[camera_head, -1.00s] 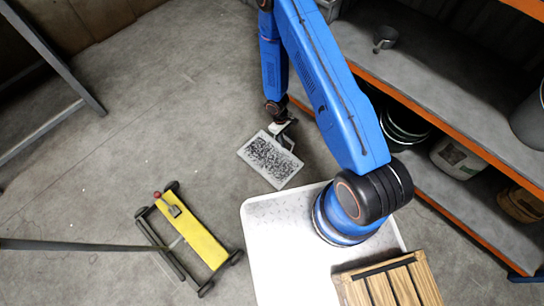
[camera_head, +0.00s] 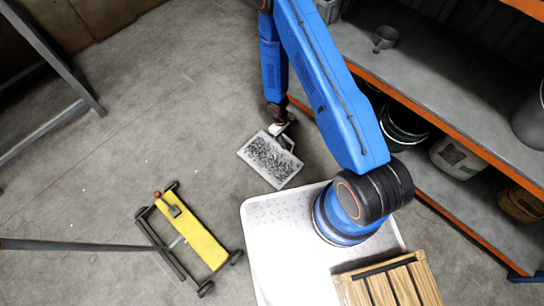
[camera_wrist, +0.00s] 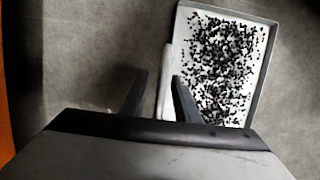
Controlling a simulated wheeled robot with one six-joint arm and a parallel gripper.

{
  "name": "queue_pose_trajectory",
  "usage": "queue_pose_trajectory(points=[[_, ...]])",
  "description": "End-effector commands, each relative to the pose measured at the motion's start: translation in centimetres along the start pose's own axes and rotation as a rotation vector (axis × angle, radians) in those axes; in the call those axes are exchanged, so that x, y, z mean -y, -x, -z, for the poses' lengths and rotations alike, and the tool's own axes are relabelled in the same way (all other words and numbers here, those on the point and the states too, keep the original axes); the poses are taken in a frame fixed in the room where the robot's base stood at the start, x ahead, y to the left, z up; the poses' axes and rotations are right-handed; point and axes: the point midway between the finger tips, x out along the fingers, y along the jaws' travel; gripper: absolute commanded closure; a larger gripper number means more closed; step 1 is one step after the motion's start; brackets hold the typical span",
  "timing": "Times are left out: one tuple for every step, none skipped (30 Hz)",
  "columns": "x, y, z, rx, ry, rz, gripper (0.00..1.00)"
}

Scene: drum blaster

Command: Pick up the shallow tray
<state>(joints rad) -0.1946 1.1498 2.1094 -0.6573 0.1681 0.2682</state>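The shallow tray (camera_head: 256,178) is a pale, low-walled rectangle filled with black granules. It appears to lie on the floor beyond my white base in the head view. It also shows at the upper right of the wrist view (camera_wrist: 263,88). My gripper (camera_wrist: 159,76) is at the tray's left side in the wrist view. Its two dark fingers are apart, with a pale strip, seemingly the tray's side wall, between them. A gap shows between the left finger and that strip. Contact at the right finger cannot be told. In the head view the fingers are mostly hidden.
A grey shelf with orange edges (camera_head: 440,115) stands at the right, with a small grey pot (camera_head: 384,38) on it and buckets below. A yellow cart (camera_head: 195,235) stands at the lower left. A wooden crate (camera_head: 420,283) is at the bottom. Floor left of the tray is clear.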

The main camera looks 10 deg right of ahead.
Motion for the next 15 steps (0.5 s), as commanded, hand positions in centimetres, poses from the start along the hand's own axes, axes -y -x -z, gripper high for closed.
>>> queue_pose_trajectory(points=[[0.0,-0.01,0.0,0.0,0.0,0.0,0.71],[0.0,-0.01,0.01,0.0,0.0,0.0,0.71],[0.0,0.0,0.01,0.0,0.0,0.0,0.71],[0.0,0.0,0.0,0.0,0.0,0.0,0.71],[0.0,0.0,0.0,0.0,0.0,0.0,0.71],[0.0,0.0,0.0,0.0,0.0,0.0,0.73],[0.0,0.0,0.01,0.0,0.0,0.0,0.81],[0.0,0.0,0.0,0.0,-0.001,0.0,0.88],[0.0,0.0,0.0,0.0,-0.001,0.0,0.97],[0.0,0.0,0.0,0.0,-0.001,0.0,1.0],[0.0,0.0,0.0,0.0,-0.001,0.0,1.0],[0.0,0.0,0.0,0.0,-0.001,0.0,1.0],[0.0,0.0,0.0,0.0,-0.001,0.0,1.0],[0.0,0.0,0.0,0.0,-0.001,0.0,1.0],[0.01,0.0,0.0,0.0,-0.001,0.0,1.0]])
